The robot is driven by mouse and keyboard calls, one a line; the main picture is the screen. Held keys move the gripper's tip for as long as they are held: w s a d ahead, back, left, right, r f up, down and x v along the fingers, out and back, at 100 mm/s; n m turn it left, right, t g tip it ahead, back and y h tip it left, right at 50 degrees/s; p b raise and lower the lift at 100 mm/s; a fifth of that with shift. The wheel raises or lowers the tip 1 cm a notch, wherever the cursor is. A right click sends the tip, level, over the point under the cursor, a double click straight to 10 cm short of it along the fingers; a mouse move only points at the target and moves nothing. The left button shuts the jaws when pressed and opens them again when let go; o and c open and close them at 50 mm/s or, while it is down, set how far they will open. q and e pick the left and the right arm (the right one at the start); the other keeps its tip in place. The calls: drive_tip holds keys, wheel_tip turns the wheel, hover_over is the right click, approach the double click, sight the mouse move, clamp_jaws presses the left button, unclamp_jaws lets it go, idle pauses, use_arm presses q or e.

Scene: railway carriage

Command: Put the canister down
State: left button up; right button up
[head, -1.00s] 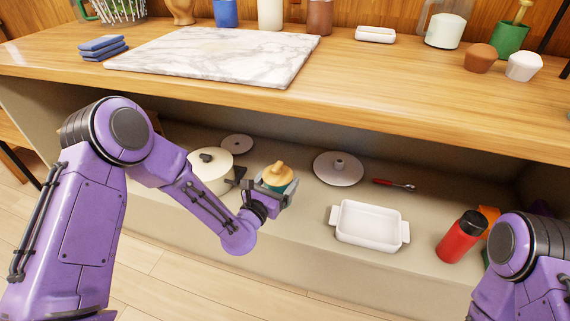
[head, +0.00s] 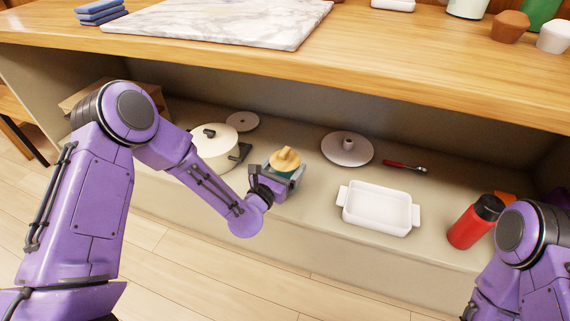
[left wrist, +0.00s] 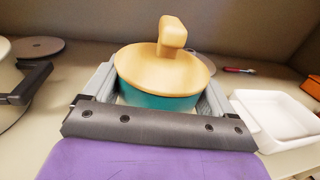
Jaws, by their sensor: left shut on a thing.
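The canister (head: 285,160) is teal with a tan wooden lid and knob. It is in the lower shelf space, between the cream pot and the white baking dish. My left gripper (head: 282,176) is shut on it, one finger on each side. In the left wrist view the canister (left wrist: 160,100) stands upright between the fingers (left wrist: 160,95). Its base is hidden behind the gripper, so I cannot tell whether it touches the shelf. My right gripper is out of view; only part of my right arm shows at the lower right.
A cream pot (head: 213,150) with a dark handle stands close on the left. A white baking dish (head: 378,212) sits to the right, with a grey lid (head: 347,149) behind. A red bottle (head: 472,228) stands farther right. The wooden counter (head: 300,65) overhangs the shelf (head: 310,230).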

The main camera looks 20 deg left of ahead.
use_arm(q)
drive_tip(key=shift+f+b, duration=0.45)
drive_tip(key=shift+f, duration=0.55)
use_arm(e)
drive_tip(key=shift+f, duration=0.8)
use_arm(q)
drive_tip(key=shift+f, duration=0.25)
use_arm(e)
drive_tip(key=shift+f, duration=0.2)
use_arm(q)
drive_tip(key=o, duration=1.2)
drive_tip(key=p+v, duration=0.1)
drive_tip(key=v, duration=0.9)
drive_tip(key=shift+s, duration=0.25)
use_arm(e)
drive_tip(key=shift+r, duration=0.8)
use_arm(q)
drive_tip(key=shift+c, duration=0.2)
clamp_jaws()
